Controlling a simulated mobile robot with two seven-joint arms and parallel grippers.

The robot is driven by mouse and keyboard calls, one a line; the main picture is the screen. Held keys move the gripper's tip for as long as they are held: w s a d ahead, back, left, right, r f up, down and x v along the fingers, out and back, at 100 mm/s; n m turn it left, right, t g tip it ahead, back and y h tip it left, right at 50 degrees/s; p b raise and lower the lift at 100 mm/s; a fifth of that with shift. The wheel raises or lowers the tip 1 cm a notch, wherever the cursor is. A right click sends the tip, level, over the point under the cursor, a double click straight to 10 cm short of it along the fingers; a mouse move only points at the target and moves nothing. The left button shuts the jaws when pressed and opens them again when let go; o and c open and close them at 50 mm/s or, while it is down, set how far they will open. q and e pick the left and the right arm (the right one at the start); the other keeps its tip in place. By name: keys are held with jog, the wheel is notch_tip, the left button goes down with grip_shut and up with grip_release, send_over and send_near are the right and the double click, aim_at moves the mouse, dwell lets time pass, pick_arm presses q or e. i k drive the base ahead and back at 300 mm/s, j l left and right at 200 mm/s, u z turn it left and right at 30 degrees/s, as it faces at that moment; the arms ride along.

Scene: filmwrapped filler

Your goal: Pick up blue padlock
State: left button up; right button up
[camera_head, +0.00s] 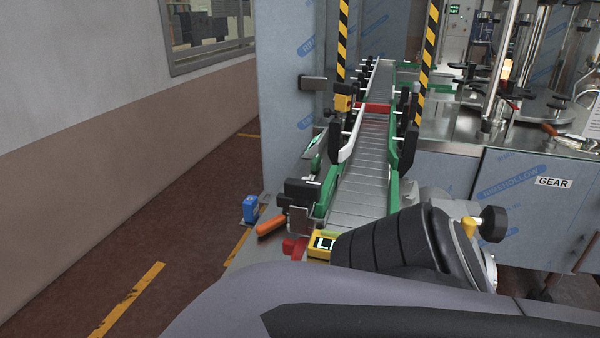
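A small blue padlock (250,208) shows left of the conveyor's near end, at the edge of the machine. It looks upright, with a lighter patch on its front. It is too small to make out its shackle clearly. An orange-handled tool (271,225) lies just to its right and a little nearer. Neither of my grippers shows in this view. A large grey and black part, which looks like my own arm or body, fills the bottom of the picture and hides what lies beneath it.
A slatted conveyor (357,195) with green side rails runs away from me. A red knob (293,248) and a yellow display box (321,246) sit at its near end. Striped posts and steel cabinets stand behind. The brown floor (150,215) at left is clear.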

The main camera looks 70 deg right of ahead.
aim_at(250, 205)
jog(key=z, duration=2)
